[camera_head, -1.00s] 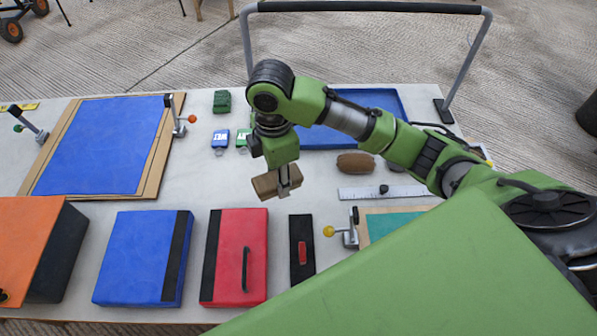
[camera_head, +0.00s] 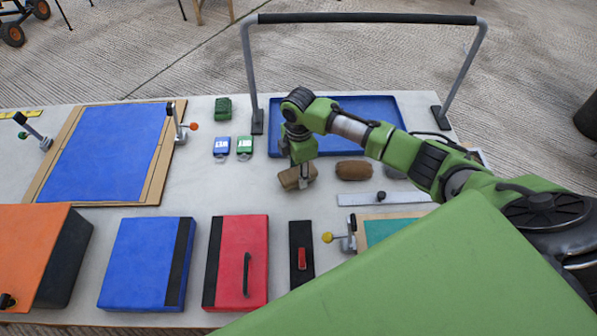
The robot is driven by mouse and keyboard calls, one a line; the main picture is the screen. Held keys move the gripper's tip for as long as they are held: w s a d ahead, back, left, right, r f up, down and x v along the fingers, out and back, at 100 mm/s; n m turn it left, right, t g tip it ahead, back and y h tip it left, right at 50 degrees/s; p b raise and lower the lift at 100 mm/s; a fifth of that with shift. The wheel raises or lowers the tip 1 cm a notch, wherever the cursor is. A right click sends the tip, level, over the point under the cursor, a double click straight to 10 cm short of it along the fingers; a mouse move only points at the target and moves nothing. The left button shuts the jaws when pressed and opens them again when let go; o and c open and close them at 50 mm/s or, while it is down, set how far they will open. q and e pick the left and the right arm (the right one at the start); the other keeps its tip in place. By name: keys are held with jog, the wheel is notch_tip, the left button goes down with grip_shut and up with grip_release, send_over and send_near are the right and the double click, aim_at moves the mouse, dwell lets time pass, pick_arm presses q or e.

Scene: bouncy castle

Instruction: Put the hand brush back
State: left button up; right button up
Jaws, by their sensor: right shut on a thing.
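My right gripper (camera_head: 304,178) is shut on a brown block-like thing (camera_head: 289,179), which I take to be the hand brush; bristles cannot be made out. It is held low over or at the grey table, just in front of the blue tray (camera_head: 374,148). I cannot tell whether it touches the table. A rounded brown thing (camera_head: 351,171) lies close to its right, with a small gap. My left gripper is out of view.
A grey rail frame with a black bar (camera_head: 367,18) stands behind the tray. A ruler (camera_head: 400,197), red case (camera_head: 243,270) and blue case (camera_head: 137,265) lie nearer.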

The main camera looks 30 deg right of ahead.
jog(key=shift+f, duration=0.35)
jog(key=shift+f, duration=0.1)
jog(key=o, duration=1.2)
jog(key=shift+c, duration=0.2)
notch_tip(320, 180, up, 12)
jog(key=b, duration=0.1)
jog(key=shift+b, duration=0.35)
